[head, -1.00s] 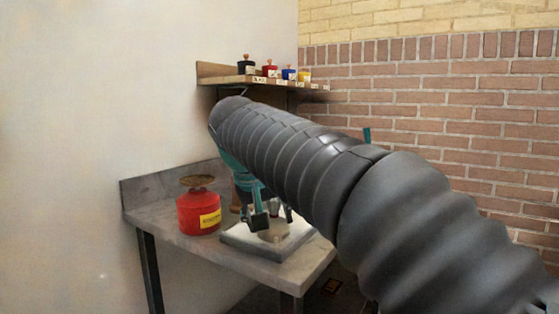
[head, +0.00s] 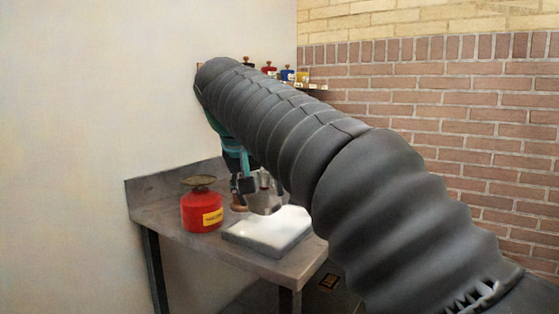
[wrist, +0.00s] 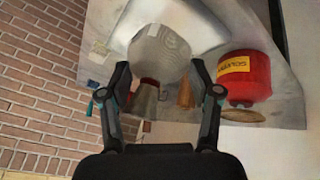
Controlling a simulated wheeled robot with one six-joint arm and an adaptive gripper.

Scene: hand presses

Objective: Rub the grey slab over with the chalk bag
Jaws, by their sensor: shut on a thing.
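The grey slab (head: 255,243) lies flat on the bench, with a bright white top and grey sides in the head view. It also shows behind the bag in the wrist view (wrist: 205,28). My gripper (head: 262,186) is shut on the chalk bag (head: 265,204), a pale grey rounded bag. The bag is held above the slab's back part, apparently clear of it. In the wrist view the bag (wrist: 158,52) sits between both fingers and hides part of the slab. My arm hides part of the bench's right side.
A red can (head: 202,212) with a yellow label stands on the bench (head: 160,217), left of the slab. A brown cone-shaped thing (wrist: 185,95) stands near the can. A wall shelf (head: 316,87) holds several small coloured pots. A brick wall is at right.

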